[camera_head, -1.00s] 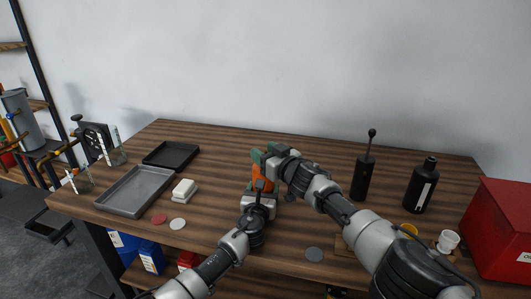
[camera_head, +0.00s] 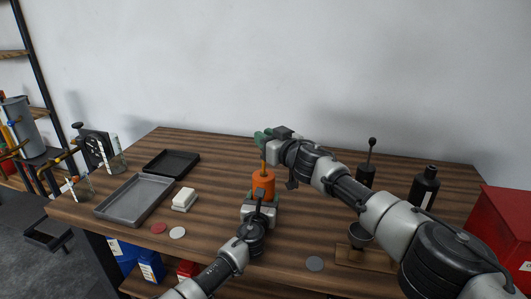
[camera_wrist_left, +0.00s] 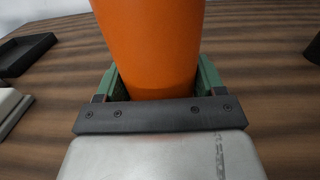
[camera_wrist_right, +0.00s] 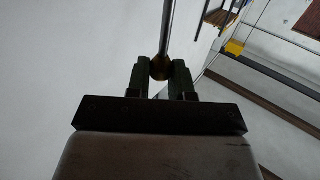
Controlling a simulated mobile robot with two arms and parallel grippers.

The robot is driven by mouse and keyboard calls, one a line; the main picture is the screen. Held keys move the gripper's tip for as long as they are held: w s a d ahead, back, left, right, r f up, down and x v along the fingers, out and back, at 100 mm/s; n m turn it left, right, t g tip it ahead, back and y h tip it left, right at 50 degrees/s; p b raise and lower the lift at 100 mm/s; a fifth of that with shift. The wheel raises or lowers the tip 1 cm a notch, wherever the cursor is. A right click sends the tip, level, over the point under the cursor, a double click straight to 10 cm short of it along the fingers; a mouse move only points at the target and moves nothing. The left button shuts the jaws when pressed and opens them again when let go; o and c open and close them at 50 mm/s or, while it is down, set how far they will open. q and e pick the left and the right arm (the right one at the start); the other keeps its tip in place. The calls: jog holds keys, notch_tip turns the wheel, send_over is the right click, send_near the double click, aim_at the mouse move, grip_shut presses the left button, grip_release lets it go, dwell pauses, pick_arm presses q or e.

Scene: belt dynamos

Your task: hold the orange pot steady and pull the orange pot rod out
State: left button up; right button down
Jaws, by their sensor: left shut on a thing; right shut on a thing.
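The orange pot (camera_head: 263,184) stands upright on the wooden table, near the middle. My left gripper (camera_head: 262,200) is shut on its lower body from the front; in the left wrist view the orange pot (camera_wrist_left: 152,50) fills the space between the green fingers. My right gripper (camera_head: 264,139) is above the pot, shut on the top of the orange pot rod (camera_head: 264,166). In the right wrist view the rod (camera_wrist_right: 167,30) shows as a thin metal shaft with a brassy knob between the fingertips. The rod's lower end is at the pot's top; whether it is clear of the pot I cannot tell.
A grey tray (camera_head: 133,203), a black tray (camera_head: 171,162) and a white block (camera_head: 184,199) lie to the left. A black pot with a rod (camera_head: 366,175), a black bottle (camera_head: 424,187) and a red box (camera_head: 502,235) stand to the right.

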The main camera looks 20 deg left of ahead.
pick_arm(q)
jog(key=shift+f, duration=0.25)
pick_arm(e)
jog(key=shift+w+r, duration=0.1)
jog(key=shift+r, duration=0.2)
jog(key=c, duration=1.4)
grip_release()
pick_arm(q)
jog(key=shift+s+r, duration=0.1)
pick_arm(e)
jog(key=o, duration=0.4)
jog(key=shift+s+d+f, duration=0.1)
jog(key=shift+s, duration=0.1)
pick_arm(q)
jog(key=shift+r, duration=0.1)
pick_arm(e)
jog(key=v, duration=1.2)
pick_arm(q)
jog(key=o, duration=1.4)
